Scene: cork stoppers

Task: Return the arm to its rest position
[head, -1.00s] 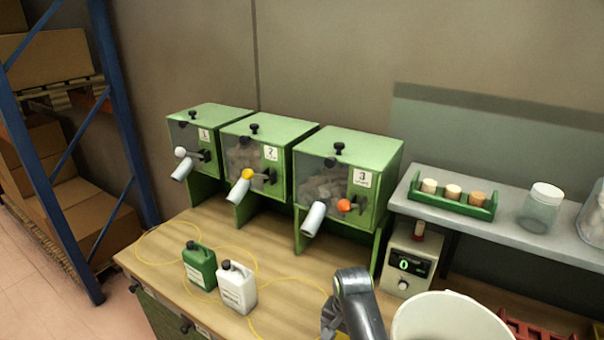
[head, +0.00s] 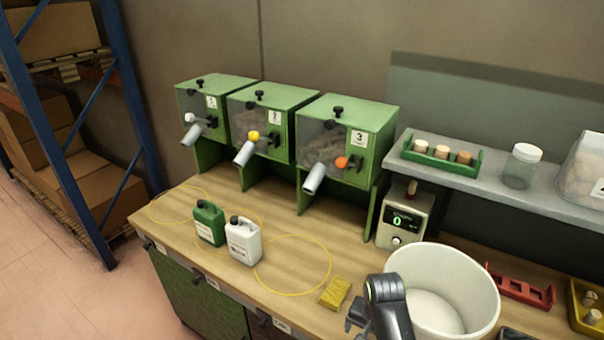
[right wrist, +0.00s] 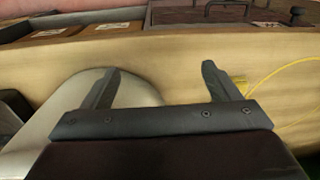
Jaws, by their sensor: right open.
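My right arm comes in at the bottom of the head view, in front of the white bucket (head: 448,255). Its gripper (head: 358,318) shows only partly there, low over the front of the wooden workbench (head: 290,285). In the right wrist view the right gripper (right wrist: 160,70) has its two fingers wide apart with nothing between them. The bucket's pale side (right wrist: 75,115) shows behind the left finger in that view. My left gripper is in neither view.
A yellow block (head: 335,292) lies left of the right gripper. A green jug (head: 208,223) and a white jug (head: 242,240) stand on the bench before three green dispensers (head: 345,120). A readout box (head: 403,218) stands behind the bucket. A red rack (head: 520,287) lies right of the bucket.

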